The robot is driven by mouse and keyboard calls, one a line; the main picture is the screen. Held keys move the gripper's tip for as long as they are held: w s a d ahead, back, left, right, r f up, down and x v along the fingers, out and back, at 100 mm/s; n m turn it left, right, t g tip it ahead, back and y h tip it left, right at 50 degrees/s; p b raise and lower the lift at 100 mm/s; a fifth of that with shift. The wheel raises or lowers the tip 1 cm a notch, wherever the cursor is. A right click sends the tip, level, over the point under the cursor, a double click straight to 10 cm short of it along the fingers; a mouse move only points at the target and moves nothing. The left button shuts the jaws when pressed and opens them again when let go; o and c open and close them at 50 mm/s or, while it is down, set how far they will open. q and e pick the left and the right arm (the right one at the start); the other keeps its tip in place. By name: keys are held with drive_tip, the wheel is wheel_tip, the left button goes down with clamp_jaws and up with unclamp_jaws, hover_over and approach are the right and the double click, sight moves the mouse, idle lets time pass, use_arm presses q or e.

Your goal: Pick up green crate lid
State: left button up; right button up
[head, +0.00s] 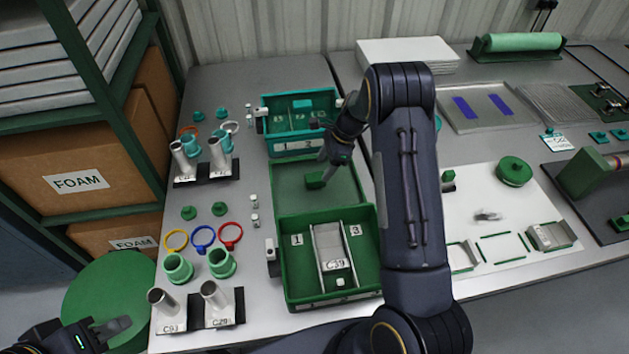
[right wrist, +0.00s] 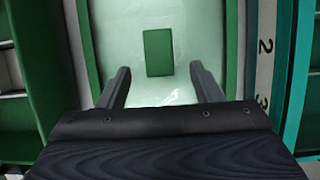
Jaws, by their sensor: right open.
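The green crate (head: 330,296) stands open at the table's middle. Its lid (head: 335,204) is a translucent green panel directly behind it, with a small solid green block (head: 315,181) as a grip. The lid also shows in the right wrist view (right wrist: 200,30), its block (right wrist: 158,52) upright in the picture between the fingers. My right gripper (head: 341,172) is open and empty above the lid; in its wrist view the fingers (right wrist: 160,88) are spread wide on either side, nearer than the block. My left gripper (head: 112,327) is low at the left, away from the crate; its jaw opening is unclear.
A teal crate (head: 303,148) stands just behind the lid. Rings, green cups and metal tubes on black stands (head: 222,308) crowd the table's left side. A white mat (head: 490,215) with parts lies right of my arm. A shelf with foam boxes (head: 80,180) borders the left.

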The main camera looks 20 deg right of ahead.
sight(317, 176)
drive_tip(key=p+x, duration=0.1)
drive_tip(key=x, duration=0.4)
drive_tip(key=shift+a, duration=0.2)
use_arm(q)
drive_tip(key=shift+r, duration=0.6)
use_arm(e)
drive_tip(key=shift+c, duration=0.5)
drive_tip(key=c, duration=1.1)
drive_tip(key=shift+c, duration=0.2)
